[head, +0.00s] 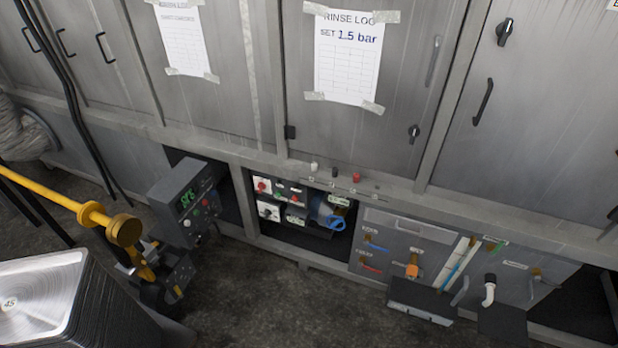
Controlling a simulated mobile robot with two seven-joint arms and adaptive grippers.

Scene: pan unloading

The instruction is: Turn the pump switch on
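No part labelled as the pump switch can be read. In the head view, an open recess low in the machine holds small white and dark switch boxes. One has a red knob (262,187), and a white box (268,211) below it has a dark switch. A blue-handled part (334,222) sits to their right. The labels and switch positions are too small to tell.
Grey cabinet doors fill the back, with a rinse log sheet (350,55) reading 1.5 bar. A valve panel (405,250) is right of the recess. Dark floor (280,310) in front is clear.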

